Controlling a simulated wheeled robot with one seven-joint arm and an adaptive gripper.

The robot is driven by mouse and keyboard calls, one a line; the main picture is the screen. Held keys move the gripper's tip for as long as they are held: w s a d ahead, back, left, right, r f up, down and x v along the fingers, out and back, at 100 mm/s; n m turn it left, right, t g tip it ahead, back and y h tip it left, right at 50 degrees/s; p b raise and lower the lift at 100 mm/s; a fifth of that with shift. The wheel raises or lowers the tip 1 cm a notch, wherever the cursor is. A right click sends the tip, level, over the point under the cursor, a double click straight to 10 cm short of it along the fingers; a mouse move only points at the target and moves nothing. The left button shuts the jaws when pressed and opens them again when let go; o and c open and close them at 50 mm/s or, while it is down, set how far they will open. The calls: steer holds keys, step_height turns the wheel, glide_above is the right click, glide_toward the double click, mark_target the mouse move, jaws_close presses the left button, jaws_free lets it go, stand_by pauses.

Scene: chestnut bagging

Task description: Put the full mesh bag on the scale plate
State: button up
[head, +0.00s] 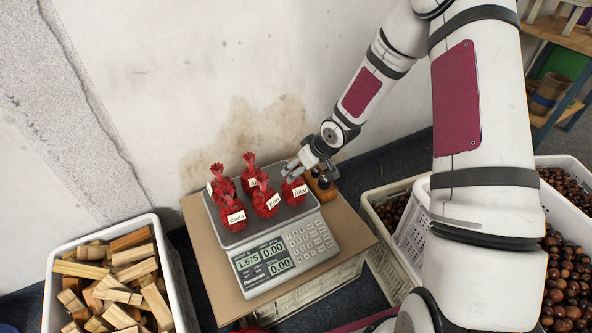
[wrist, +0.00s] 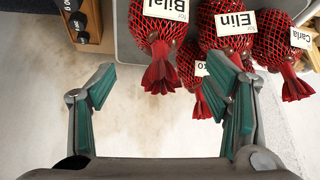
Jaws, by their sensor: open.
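Several full red mesh bags with white name labels stand close together on the scale plate (head: 234,238). The one labelled Bilal (head: 293,190) is at the plate's right side, and the Elin bag (head: 266,204) is just left of it. The Carla bag (head: 233,219) is at the front left. My gripper (head: 304,169) is right beside the top of the Bilal bag. In the wrist view my gripper (wrist: 165,88) is open, and the gathered tail of the Bilal bag (wrist: 160,75) lies between the fingers. I cannot see either finger pressing on it. The scale shows 1.575.
The scale stands on a cardboard surface (head: 350,232). A wooden block with weights (head: 323,186) sits at the plate's right edge. A crate of firewood (head: 178,290) is at left; chestnut crates (head: 414,232) are at right. The wall is close behind the scale.

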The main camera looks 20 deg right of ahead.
steer(key=p+v, duration=0.2)
steer(key=v, duration=0.4)
steer(key=shift+r, duration=0.2)
steer(key=shift+s+d, duration=0.1)
steer(key=shift+s, duration=0.05)
steer(key=s+d+r+m+g+h, duration=0.1)
steer(key=s+d+r+h, duration=0.15)
steer(key=s+r, duration=0.7)
steer(key=s+d+r+m+g+h, duration=0.25)
steer(key=s+r, duration=0.45)
steer(key=r, duration=0.5)
steer(key=s+a+r, duration=0.2)
steer(key=s, duration=0.6)
steer(key=s+a+r+m+y, duration=0.1)
steer(key=s+a+r, duration=0.1)
steer(key=s, duration=0.6)
steer(key=s+a+r+g+y, duration=0.1)
steer(key=s+a+r, duration=0.1)
steer(key=s, duration=0.6)
steer(key=shift+a, duration=0.75)
step_height(320, 180, up, 22)
steer(key=t+p, duration=0.3)
steer(key=p, duration=1.7)
